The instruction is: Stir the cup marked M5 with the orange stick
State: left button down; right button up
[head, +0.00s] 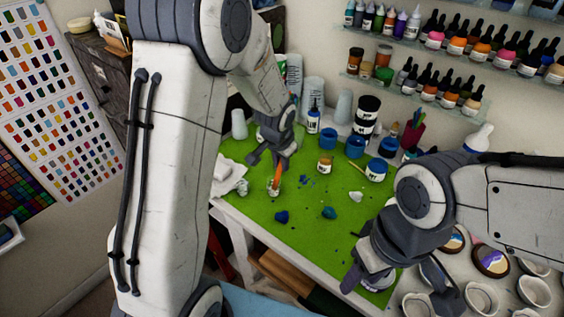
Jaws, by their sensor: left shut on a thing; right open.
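The orange stick (277,176) stands nearly upright under my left gripper (269,161), which is shut on its upper part. The stick's lower end goes down to a small cup (273,189) with a pale label on the green mat; whether it reaches the contents is too small to tell. The label's marking cannot be read, so I cannot tell if this is M5. Another small labelled cup with an orange-brown band (325,166) stands to its right. My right gripper (398,288) is open near the mat's front right corner.
The green mat (305,215) has blue blobs (282,217) and a white lump (356,197). Blue containers (376,171) and stacked black jars (367,108) stand behind. Several pale round cups (534,291) fill the right. Crumpled white cloth (228,174) lies left.

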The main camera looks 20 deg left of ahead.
pick_arm(q)
jog(key=shift+w+d+r+p, duration=0.1)
jog(key=shift+d+r+p, duration=0.1)
jog(key=shift+r+p, duration=0.7)
jog(key=shift+d+r+p, duration=0.25)
jog(key=shift+r+p, duration=0.4)
jog(key=shift+r, duration=0.5)
jog(key=shift+w+d+r+p, duration=0.1)
jog(key=shift+d+r+p, duration=0.1)
jog(key=shift+r+p, duration=0.7)
notch_tip(320, 180, up, 5)
jog(key=p, duration=0.4)
jog(key=shift+r, duration=0.15)
